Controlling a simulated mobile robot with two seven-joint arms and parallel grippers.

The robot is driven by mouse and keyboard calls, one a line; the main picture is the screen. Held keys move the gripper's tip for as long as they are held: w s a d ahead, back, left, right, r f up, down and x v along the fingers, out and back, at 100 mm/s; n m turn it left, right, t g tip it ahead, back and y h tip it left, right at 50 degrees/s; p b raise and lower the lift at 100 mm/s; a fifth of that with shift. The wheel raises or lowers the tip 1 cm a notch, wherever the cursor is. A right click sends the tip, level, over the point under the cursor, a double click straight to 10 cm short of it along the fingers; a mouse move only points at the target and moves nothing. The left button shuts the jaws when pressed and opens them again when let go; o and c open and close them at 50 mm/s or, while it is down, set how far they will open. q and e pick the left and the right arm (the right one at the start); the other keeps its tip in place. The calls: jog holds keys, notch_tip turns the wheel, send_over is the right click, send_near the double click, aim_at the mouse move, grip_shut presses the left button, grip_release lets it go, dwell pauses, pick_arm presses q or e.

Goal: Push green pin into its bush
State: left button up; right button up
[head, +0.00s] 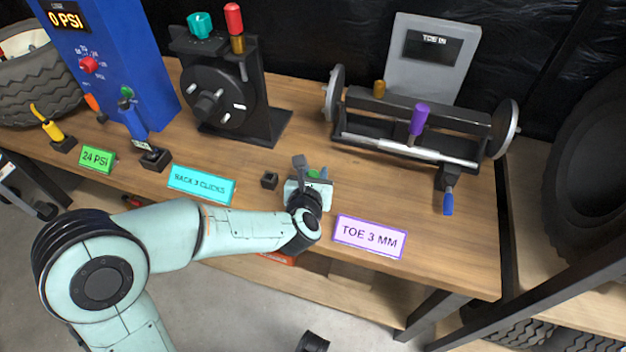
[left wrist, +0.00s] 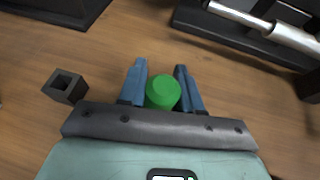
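The green pin (left wrist: 163,92) shows end-on between the two blue fingers of my left gripper (left wrist: 161,75) in the left wrist view. The fingers look closed against its sides. In the head view my left gripper (head: 312,180) is over the bench's front part, with a bit of green showing beside it; the gripper hides most of the pin. A small black square block with a hole (head: 270,180) stands left of the gripper, empty; it also shows in the left wrist view (left wrist: 65,86). I cannot tell which part is the green pin's bush. My right gripper is out of view.
The toe rig (head: 415,125) has a purple handle (head: 419,119) and a brass piece (head: 379,88). A black dial rig (head: 225,95) carries a red-topped pin (head: 234,20). A blue pressure box (head: 110,70) stands left. Sign plates line the bench's front edge (head: 440,275).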

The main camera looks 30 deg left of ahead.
pick_arm(q)
jog(key=c, duration=0.4)
